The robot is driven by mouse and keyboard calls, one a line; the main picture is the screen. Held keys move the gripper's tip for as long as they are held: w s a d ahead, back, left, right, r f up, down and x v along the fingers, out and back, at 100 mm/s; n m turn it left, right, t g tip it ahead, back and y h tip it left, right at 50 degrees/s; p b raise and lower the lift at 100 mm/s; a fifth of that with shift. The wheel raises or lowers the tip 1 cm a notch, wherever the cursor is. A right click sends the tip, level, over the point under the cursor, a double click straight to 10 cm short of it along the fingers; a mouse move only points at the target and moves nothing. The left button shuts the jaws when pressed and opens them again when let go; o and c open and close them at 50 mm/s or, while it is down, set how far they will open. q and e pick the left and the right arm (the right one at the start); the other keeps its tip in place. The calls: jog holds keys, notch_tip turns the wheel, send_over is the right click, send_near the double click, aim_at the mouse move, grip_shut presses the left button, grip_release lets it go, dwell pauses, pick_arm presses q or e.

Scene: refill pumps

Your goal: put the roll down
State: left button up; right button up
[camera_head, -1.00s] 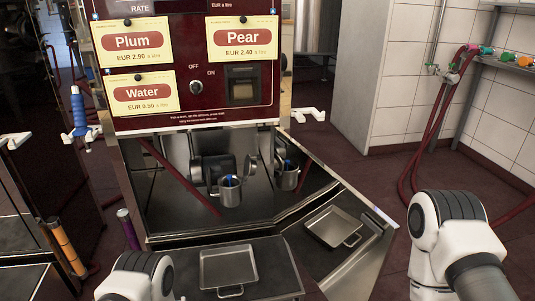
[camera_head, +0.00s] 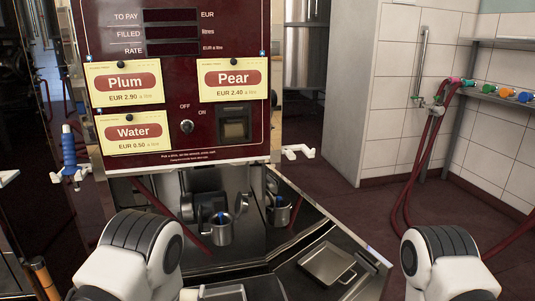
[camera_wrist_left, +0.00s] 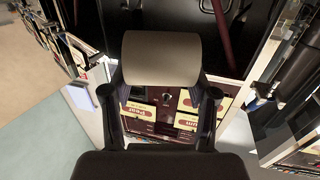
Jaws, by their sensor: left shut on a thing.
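In the left wrist view a cream-coloured roll (camera_wrist_left: 162,58) lies crosswise between the two dark fingers of my left gripper (camera_wrist_left: 161,78). The gripper is shut on it, and the roll is held in front of the upside-down price cards. In the head view my left arm rises at the lower left; its fingers are not clearly visible there. A small pale piece at the bottom edge beside it may be part of the roll, but I cannot tell. My right arm shows at the lower right, with its gripper out of view.
A dark red pump panel (camera_head: 187,82) with price cards stands ahead. Below it a metal cup (camera_head: 220,229) hangs in a steel bay. A shallow metal tray (camera_head: 327,263) lies at right; another tray shows at the bottom edge. Red hoses (camera_head: 420,165) hang at the right wall.

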notch_tip(320, 180, up, 26)
jog(key=p, duration=2.4)
jog(key=shift+r+p, duration=0.15)
jog(key=shift+p, duration=0.2)
